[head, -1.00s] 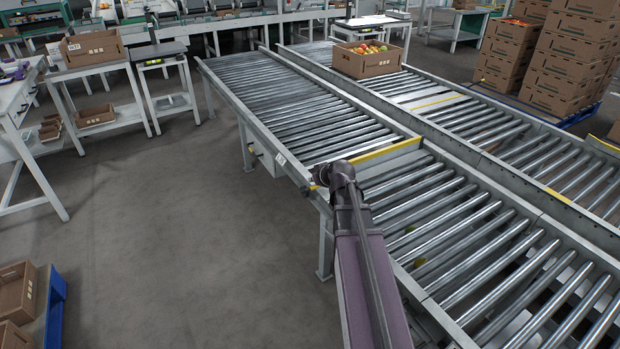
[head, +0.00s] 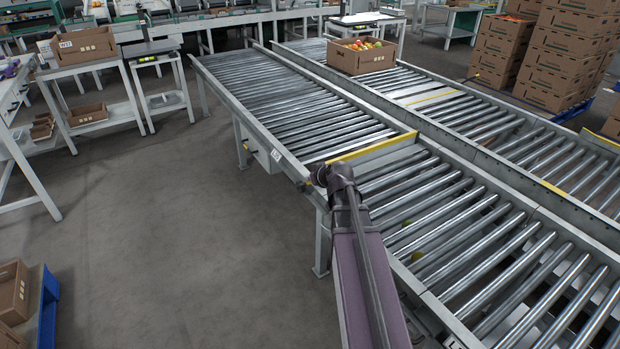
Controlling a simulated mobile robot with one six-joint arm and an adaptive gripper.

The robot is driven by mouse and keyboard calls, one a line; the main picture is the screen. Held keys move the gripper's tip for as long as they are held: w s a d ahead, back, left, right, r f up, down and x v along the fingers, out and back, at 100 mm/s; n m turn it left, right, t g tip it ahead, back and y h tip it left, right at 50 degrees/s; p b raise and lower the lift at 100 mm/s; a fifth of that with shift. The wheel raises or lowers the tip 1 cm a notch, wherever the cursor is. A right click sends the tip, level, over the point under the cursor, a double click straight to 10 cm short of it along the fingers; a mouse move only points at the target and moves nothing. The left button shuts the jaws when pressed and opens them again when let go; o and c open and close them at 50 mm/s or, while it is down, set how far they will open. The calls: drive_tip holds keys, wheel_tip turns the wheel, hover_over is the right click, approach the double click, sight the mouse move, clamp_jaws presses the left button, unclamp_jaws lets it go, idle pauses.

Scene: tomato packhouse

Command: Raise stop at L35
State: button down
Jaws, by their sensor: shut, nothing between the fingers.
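The stop (head: 375,152) is a grey plate with a yellow top edge. It stands up across the near roller lane (head: 300,125), its top edge above the rollers. A small white label (head: 276,156) is on the lane's left side rail; its writing is too small to read. My gripper (head: 308,188) is at that rail, by the stop's left end, at the end of my purple arm. It is small, dark and mostly hidden by my wrist, and looks shut. I cannot tell whether it touches a lever or handle there.
A carton of tomatoes (head: 362,62) sits on the parallel lane to the right. Stacked cartons (head: 560,50) stand at the back right. Benches with cartons (head: 88,75) are at the left. The floor (head: 190,230) left of the conveyor is clear.

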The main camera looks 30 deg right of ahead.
drive_tip(key=shift+s+a+f+g, duration=0.1)
drive_tip(key=shift+s+f+g, duration=0.1)
drive_tip(key=shift+s, duration=0.25)
drive_tip(key=shift+s+a+f+g, duration=0.1)
drive_tip(key=shift+s+f, duration=0.1)
drive_tip(key=shift+s, duration=0.25)
drive_tip(key=w+r+p, duration=0.3)
drive_tip(key=r+p, duration=0.1)
drive_tip(key=s+b, duration=0.1)
drive_tip(key=s, duration=0.8)
drive_tip(key=shift+d+f, duration=0.4)
drive_tip(key=shift+d, duration=0.05)
